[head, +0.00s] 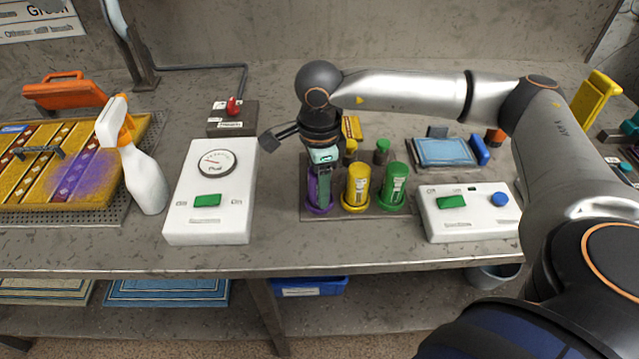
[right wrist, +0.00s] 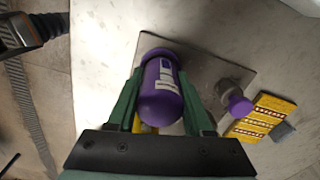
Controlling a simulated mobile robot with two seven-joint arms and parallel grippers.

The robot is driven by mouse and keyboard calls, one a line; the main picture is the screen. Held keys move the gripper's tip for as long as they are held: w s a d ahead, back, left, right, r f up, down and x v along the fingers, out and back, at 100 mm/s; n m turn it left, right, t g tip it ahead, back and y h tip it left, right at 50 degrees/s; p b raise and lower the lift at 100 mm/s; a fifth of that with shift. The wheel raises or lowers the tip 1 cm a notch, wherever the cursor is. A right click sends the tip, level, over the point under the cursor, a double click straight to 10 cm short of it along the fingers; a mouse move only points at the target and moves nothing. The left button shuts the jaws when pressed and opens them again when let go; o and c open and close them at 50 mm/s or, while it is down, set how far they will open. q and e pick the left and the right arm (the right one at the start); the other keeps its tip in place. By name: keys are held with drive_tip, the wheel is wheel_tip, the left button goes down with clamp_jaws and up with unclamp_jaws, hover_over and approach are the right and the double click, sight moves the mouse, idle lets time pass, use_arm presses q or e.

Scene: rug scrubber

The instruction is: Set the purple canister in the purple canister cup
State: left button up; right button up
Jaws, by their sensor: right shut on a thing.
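The purple canister (right wrist: 160,95) is between the green fingers of my right gripper (head: 322,178), which is shut on it. In the head view the fingers hide most of the canister. The purple canister cup (head: 318,209) is the leftmost round cup on the grey rack. The canister stands roughly upright over this cup, its lower end at the purple rim (right wrist: 157,52) in the right wrist view. I cannot tell whether it is fully seated. My left gripper is not in view.
A yellow canister (head: 356,186) and a green canister (head: 395,184) stand close by on the rack. White control boxes flank it, one with a gauge (head: 215,163), the other with a blue button (head: 500,199). A spray bottle (head: 143,170) stands left. Bare bench shows in front.

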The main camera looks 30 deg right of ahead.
drive_tip(key=o, duration=1.3)
drive_tip(key=shift+o, duration=0.2)
wheel_tip(320, 180, up, 12)
drive_tip(key=shift+r, duration=0.25)
